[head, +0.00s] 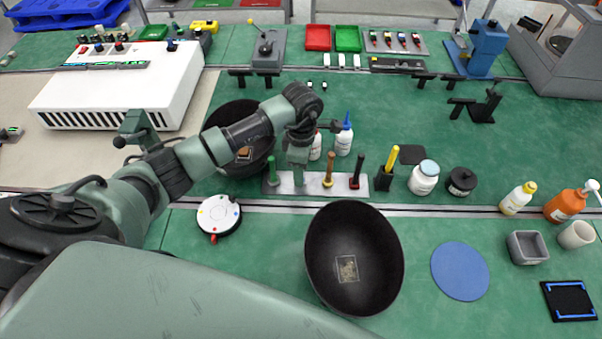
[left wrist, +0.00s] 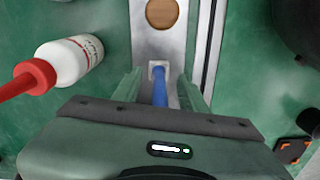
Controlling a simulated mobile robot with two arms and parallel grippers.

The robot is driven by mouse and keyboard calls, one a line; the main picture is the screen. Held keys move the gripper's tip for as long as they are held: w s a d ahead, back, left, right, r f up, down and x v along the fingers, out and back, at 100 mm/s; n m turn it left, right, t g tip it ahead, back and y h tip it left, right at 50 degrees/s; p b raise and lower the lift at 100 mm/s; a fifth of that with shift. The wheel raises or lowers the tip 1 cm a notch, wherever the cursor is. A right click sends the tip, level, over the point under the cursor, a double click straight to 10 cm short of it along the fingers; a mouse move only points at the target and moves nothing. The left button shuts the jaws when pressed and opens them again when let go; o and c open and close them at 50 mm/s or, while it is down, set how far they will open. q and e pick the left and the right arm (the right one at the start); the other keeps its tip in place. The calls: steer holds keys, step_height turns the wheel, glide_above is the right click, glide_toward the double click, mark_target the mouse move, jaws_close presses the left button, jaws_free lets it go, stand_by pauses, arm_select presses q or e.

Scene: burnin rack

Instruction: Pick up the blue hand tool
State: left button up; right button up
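The blue hand tool (left wrist: 160,92) stands in a pale socket on a silver rack (left wrist: 150,45). In the left wrist view its blue shaft lies between the two green fingers of my left gripper (left wrist: 160,88), with a gap on each side. The gripper's body hides its near end. In the head view my left gripper (head: 298,165) points down over the rack (head: 342,188) and hides the blue tool. My right gripper is not in view.
Behind the rack are a red-capped bottle (left wrist: 75,60) and a blue-capped bottle (head: 344,138). A black bowl (head: 240,168) stands left of it, another (head: 375,225) in front. A white disc (head: 218,216) lies front left. A yellow marker holder (head: 385,178) stands right.

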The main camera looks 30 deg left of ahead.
arm_select(q)
jaws_close()
steer(key=shift+r, duration=0.1)
